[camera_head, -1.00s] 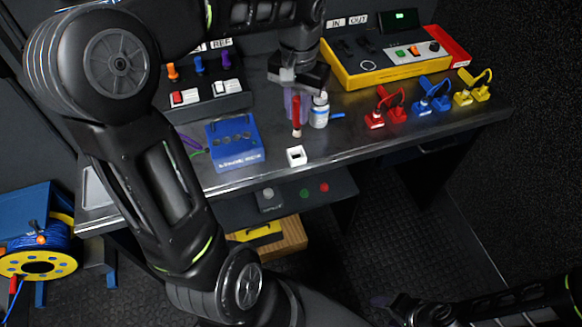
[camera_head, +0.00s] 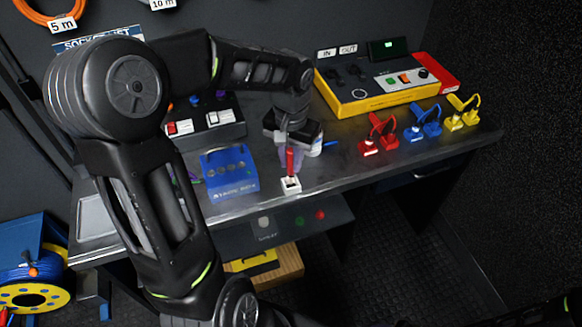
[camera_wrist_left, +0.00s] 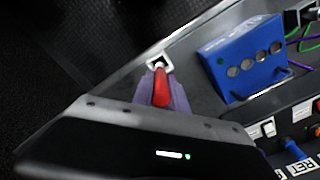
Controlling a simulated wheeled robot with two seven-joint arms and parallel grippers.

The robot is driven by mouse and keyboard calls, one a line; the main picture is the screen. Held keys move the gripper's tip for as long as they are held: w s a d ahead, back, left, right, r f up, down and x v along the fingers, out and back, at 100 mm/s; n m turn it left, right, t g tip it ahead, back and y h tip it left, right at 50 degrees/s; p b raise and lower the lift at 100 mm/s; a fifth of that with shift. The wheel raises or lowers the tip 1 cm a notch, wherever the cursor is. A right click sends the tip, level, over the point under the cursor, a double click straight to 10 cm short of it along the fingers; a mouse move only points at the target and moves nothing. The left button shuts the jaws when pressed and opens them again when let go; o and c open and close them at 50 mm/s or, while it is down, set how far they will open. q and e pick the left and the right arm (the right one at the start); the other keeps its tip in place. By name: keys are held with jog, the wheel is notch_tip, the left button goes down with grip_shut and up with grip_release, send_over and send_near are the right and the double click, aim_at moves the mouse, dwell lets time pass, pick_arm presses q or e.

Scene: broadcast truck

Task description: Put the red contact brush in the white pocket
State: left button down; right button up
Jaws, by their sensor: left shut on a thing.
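My left gripper (camera_head: 289,158) is shut on the red contact brush (camera_head: 290,161), which hangs upright, tip down. The white pocket (camera_head: 291,187) is a small square holder near the front edge of the bench. The brush's lower end is at the pocket's opening; I cannot tell how far inside it is. In the left wrist view the red brush (camera_wrist_left: 161,92) lies between the pale purple fingers (camera_wrist_left: 177,95), and its tip meets the white pocket (camera_wrist_left: 156,60). My right gripper is out of view.
A blue box with round sockets (camera_head: 229,172) stands left of the pocket. A white bottle (camera_head: 316,147) stands close behind the gripper. The bench between pocket and red plugs is clear.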

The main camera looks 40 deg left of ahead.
aim_at(291, 169)
pick_arm(q)
jog(key=shift+f, duration=1.65)
jog(key=shift+f, duration=0.1)
jog(key=c, duration=1.3)
grip_release()
notch_tip(291, 169, up, 12)
jog(key=shift+r, duration=0.15)
